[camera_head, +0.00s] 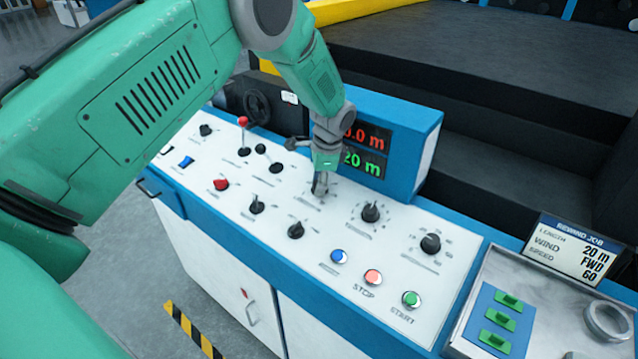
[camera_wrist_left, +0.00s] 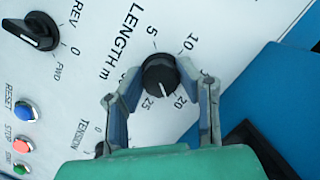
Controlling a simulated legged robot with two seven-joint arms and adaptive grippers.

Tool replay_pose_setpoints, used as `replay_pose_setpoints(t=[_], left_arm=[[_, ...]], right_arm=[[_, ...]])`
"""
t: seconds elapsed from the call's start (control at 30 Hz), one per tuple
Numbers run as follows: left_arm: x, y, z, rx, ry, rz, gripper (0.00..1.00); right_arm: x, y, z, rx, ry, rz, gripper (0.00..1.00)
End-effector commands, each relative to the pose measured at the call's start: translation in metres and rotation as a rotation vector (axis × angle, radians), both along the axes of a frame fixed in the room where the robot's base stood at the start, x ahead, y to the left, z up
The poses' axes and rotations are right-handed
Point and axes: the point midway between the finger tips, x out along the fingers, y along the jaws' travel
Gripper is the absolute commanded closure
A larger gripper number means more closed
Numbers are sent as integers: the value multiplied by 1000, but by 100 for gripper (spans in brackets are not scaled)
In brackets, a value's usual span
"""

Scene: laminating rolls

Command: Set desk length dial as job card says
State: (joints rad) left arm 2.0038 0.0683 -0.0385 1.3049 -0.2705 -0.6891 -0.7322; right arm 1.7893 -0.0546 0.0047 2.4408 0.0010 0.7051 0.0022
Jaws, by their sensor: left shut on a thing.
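The length dial (camera_wrist_left: 158,72) is a black knob on the white panel, marked "LENGTH m" in the left wrist view. Its white pointer line lies between the 20 and 25 marks. My left gripper (camera_head: 320,185) is shut on the dial from above; its two fingers also show on either side of the knob in the left wrist view (camera_wrist_left: 160,85). The fingers mostly hide the dial in the head view. The job card (camera_head: 572,250) reads length 20 m, wind FWD, speed 60. The green display (camera_head: 363,163) reads 20 m. My right gripper is out of view.
Other black knobs (camera_head: 370,212) stand close to the right of the gripper. Blue, red and green buttons (camera_head: 372,278) line the panel's front. A metal tray (camera_head: 545,300) with green pieces and a ring lies at right. The blue display box (camera_head: 415,135) rises behind the gripper.

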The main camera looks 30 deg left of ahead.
Motion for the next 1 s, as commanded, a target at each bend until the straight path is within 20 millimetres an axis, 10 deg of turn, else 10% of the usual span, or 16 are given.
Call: replay_pose_setpoints(t=[0.9,0.93,1.0], left_arm=[[3,-1,1,-30,-6,168,100],[3,0,1,-30,-6,168,60],[3,0,1,-31,-5,168,51]], right_arm=[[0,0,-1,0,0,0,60],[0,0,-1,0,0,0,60],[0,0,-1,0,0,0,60]])
